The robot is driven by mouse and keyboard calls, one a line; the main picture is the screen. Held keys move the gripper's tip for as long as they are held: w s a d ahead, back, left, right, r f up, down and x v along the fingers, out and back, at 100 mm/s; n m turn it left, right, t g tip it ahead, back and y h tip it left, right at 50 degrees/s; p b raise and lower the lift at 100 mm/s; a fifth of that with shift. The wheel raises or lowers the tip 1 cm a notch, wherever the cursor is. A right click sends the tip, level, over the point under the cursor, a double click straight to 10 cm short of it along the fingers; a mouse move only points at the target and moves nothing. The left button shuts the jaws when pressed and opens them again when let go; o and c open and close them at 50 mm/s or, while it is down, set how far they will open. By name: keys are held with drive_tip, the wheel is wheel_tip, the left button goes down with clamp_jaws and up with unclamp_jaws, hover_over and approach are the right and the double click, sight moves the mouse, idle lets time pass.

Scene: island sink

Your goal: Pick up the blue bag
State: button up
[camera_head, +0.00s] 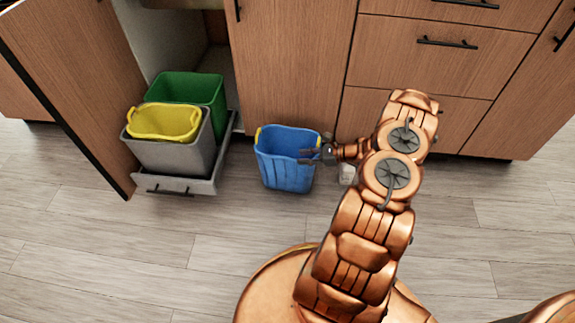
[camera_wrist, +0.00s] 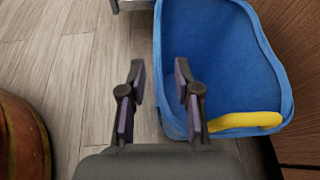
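The blue bag (camera_head: 286,170) looks like an open-topped blue bin with yellow handles. It stands upright on the floor in front of the wooden cabinet. In the wrist view the blue bag (camera_wrist: 235,55) fills the right half, with one yellow handle near the bottom. My gripper (camera_head: 308,155) is at the bag's right side, near its rim. In the wrist view my gripper (camera_wrist: 160,85) has its fingers spread apart. The right finger overlaps the bag's left wall and the left finger is over the floor outside. I cannot tell whether either finger touches the wall.
An open pull-out under the cabinet holds a grey bin (camera_head: 180,158) with a yellow rim and a green bin (camera_head: 205,90). An open cabinet door (camera_head: 70,85) stands at the left. A small white object (camera_head: 347,174) lies behind my arm.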

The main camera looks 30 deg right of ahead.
sight(288, 160)
drive_tip(key=shift+b+x, duration=0.6)
drive_tip(key=shift+x, duration=1.5)
drive_tip(key=shift+s, duration=0.1)
clamp_jaws()
